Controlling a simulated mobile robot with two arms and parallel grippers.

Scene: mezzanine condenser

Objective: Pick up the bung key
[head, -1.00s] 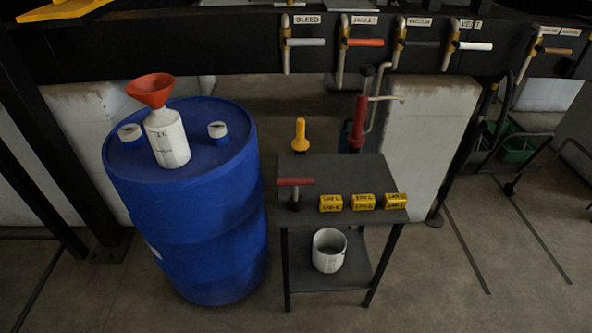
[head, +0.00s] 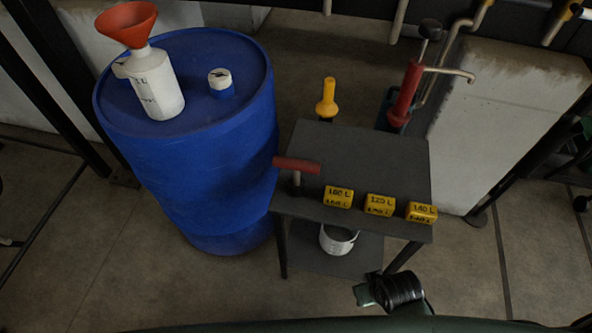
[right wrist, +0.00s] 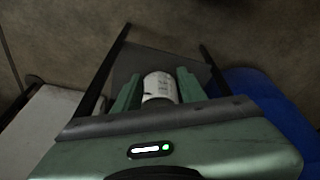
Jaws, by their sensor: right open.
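The bung key (head: 297,165) has a red crossbar handle on a short grey stem. It stands upright at the left edge of the dark table top (head: 365,155). My right gripper (right wrist: 158,76) is open, its two green fingers apart. In the right wrist view a white bucket (right wrist: 159,87) shows between and beyond the fingers; I see no bung key there. In the head view part of my right arm (head: 398,290) shows low in front of the table, apart from the key. My left gripper is not in view.
Yellow labelled blocks (head: 380,205) line the table's front edge. The white bucket (head: 338,239) sits on the lower shelf. A blue drum (head: 205,160) with a white bottle (head: 158,88) and orange funnel (head: 127,22) stands left. A yellow-handled tool (head: 327,98) and red pump (head: 406,90) stand behind.

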